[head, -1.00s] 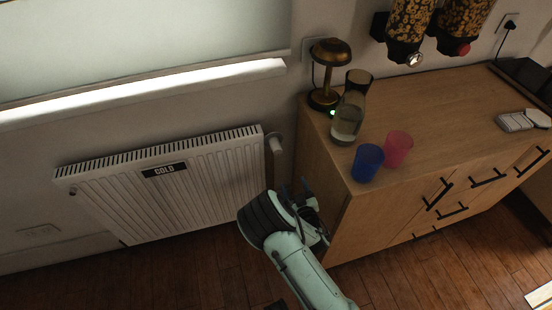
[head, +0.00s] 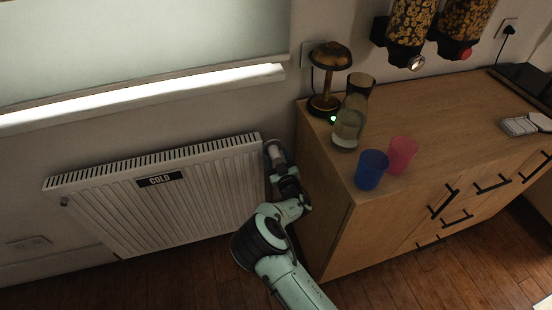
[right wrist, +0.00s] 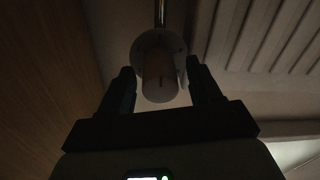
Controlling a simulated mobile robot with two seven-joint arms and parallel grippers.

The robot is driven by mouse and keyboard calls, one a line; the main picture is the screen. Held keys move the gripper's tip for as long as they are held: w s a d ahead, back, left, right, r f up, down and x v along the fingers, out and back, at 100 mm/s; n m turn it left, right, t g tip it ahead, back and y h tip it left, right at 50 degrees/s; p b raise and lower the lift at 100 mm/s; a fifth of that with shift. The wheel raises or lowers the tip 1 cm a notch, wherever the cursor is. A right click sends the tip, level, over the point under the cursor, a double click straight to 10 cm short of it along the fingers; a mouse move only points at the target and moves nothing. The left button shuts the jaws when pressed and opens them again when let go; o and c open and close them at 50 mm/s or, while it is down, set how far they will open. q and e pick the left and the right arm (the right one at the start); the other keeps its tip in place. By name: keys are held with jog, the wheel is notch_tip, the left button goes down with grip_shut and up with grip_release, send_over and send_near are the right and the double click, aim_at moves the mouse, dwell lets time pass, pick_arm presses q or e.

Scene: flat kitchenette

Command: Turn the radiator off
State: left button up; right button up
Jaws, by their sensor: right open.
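The white radiator (head: 160,200) stands under the window in the head view, with a dark label reading "COLD" on its front. Its white valve knob (head: 276,153) is at its upper right end, beside the cabinet. My right gripper (head: 279,170) is just below the knob in the head view. In the right wrist view the knob (right wrist: 159,80) shows between the tips of the open fingers of my right gripper (right wrist: 158,86). I cannot tell whether the fingers touch it. My left gripper is not in view.
A wooden cabinet (head: 330,225) stands close to the right of the knob and my arm. On it are a lamp (head: 328,80), a glass carafe (head: 350,120), a blue cup (head: 370,170) and a pink cup (head: 401,155). The floor (head: 190,275) before the radiator is clear.

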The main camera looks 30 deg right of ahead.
jog(key=shift+w, duration=0.15)
jog(key=c, duration=1)
jog(key=shift+c, duration=0.2)
